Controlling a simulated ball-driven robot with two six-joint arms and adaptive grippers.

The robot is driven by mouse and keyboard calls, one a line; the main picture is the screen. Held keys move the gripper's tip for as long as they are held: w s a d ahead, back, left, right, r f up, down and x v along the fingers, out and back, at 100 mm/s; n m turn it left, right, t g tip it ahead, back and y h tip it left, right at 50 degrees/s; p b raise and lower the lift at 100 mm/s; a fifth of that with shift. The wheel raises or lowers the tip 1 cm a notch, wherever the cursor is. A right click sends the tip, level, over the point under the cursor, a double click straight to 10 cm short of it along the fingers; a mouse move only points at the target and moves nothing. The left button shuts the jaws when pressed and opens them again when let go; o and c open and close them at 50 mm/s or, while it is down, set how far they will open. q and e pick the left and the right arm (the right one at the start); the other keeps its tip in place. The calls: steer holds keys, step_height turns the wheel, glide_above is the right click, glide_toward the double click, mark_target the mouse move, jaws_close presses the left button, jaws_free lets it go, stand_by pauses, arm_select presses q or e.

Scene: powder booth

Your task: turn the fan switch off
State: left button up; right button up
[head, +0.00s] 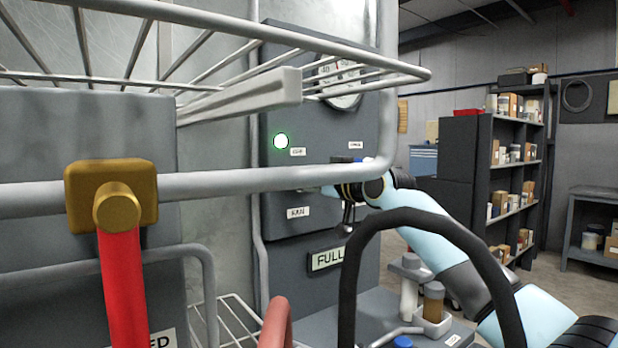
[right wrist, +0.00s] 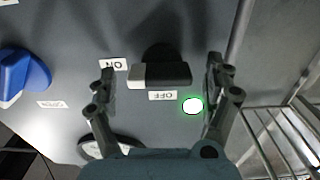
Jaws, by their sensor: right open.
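The fan switch (right wrist: 170,75) shows in the right wrist view as a black lever with a pale left end. An ON label (right wrist: 113,64) lies near the pale end and an OFF label (right wrist: 162,95) lies just below the lever. My right gripper (right wrist: 160,71) is open, with one finger on each side of the lever. I cannot tell whether either finger touches it. In the head view my right gripper (head: 343,196) is at the grey control panel (head: 275,85), and the switch cannot be made out there. My left gripper is not in view.
A green lamp (head: 281,141) glows on the panel. A blue knob (right wrist: 22,73) sits left of the switch in the wrist view. A wire rack (head: 225,184) and a red handle (head: 122,285) stand in front. A black hoop (head: 345,290) crosses before my right arm.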

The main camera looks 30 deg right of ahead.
steer(key=c, duration=1.2)
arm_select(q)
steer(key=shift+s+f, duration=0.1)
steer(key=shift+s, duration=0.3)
